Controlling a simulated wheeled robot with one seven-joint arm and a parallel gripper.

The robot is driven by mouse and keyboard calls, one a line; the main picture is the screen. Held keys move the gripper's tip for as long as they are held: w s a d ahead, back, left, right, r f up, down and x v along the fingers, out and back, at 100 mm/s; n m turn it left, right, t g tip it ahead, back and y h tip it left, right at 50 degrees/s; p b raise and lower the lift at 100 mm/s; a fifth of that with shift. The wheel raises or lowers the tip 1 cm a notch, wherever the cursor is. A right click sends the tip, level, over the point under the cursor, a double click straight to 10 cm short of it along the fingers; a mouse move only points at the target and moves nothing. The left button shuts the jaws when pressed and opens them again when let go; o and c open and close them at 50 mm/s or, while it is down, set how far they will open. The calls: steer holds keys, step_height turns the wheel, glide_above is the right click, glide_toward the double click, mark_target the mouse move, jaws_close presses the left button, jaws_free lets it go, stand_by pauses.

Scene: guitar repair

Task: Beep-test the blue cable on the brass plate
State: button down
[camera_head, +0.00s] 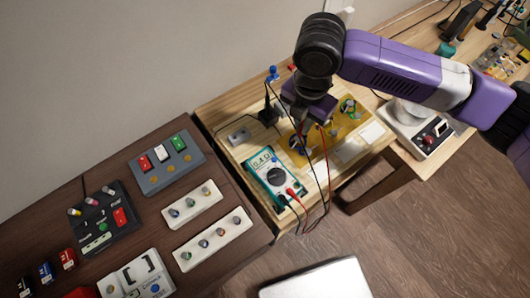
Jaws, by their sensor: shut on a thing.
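My gripper (302,122) points down over the wooden work board, shut on what looks like a multimeter probe; the probe is mostly hidden. Below it lies a brass-coloured plate (322,141) with blue and green parts on it. A small blue piece (296,143) shows right under the fingers; I cannot tell whether it is the blue cable, or whether the probe tip touches anything. A teal multimeter (275,180) lies at the front left of the plate; its display seems to read about 0.4. Red and black leads run from it up toward my gripper.
A grey box (238,135) sits at the board's left. The dark table (228,225) holds pedals and knob strips. A white device (425,130) stands at the right.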

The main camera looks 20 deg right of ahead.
stand_by(0.7)
step_height(320, 180, up, 6)
steer(key=p, duration=0.5)
